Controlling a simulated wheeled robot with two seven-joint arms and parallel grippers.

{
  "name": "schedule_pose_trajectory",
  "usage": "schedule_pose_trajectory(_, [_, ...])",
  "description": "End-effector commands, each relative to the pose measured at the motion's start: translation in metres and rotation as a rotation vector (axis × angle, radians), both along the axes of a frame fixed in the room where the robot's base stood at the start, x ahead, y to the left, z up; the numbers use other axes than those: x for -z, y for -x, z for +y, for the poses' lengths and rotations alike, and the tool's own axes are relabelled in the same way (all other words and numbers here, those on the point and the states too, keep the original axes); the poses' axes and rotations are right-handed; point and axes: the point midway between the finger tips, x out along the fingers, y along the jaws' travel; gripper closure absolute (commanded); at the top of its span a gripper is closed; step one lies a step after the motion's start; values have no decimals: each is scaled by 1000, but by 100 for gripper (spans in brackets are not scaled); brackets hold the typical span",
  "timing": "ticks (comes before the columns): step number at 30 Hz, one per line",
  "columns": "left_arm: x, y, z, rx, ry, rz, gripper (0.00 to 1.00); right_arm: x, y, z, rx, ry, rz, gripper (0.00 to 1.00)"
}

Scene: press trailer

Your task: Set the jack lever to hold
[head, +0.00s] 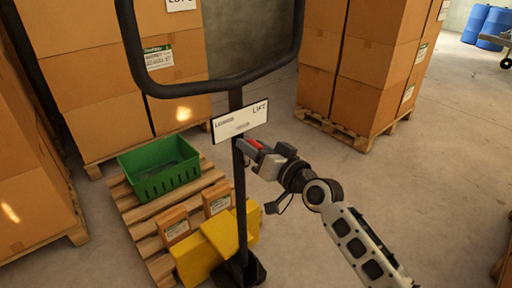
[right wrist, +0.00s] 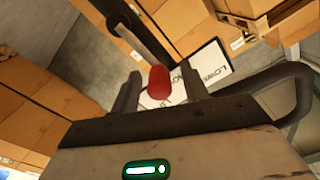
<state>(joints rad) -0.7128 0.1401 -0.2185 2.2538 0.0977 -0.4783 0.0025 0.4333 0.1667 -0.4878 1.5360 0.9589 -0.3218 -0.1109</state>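The pallet jack has a black loop handle (head: 212,86) on an upright black post (head: 240,205). A white plate (head: 240,121) on the post reads LIFT at its right end; the smaller words are hard to read. It also shows in the right wrist view (right wrist: 213,68), partly covered. The red lever knob (right wrist: 158,82) stands between the spread fingers of my right gripper (right wrist: 158,90), with a gap on each side. In the head view the red knob (head: 256,145) is just below the plate, at my right gripper (head: 248,152). Which setting the lever points to is unclear. My left gripper is out of view.
The yellow jack body (head: 200,258) stands at a wooden pallet (head: 140,228) carrying a green crate (head: 160,170) and small boxes (head: 175,225). Stacked cartons (head: 365,60) stand behind and at the left. The floor (head: 440,150) at the right is open.

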Motion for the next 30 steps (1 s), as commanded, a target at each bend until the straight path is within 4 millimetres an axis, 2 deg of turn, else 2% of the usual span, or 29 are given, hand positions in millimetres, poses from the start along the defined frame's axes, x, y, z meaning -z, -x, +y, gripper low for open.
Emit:
schedule_pose_trajectory(7, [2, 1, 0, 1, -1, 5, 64, 0, 1, -1, 1, 1, 0, 55])
schedule_pose_trajectory(11, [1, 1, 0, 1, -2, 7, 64, 0, 10, -10, 3, 2, 0, 55])
schedule_pose_trajectory(24, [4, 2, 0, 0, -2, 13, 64, 3, 90, -72, 0, 6, 2, 55])
schedule_pose_trajectory(30, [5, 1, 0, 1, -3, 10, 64, 3, 115, -92, 0, 4, 2, 55])
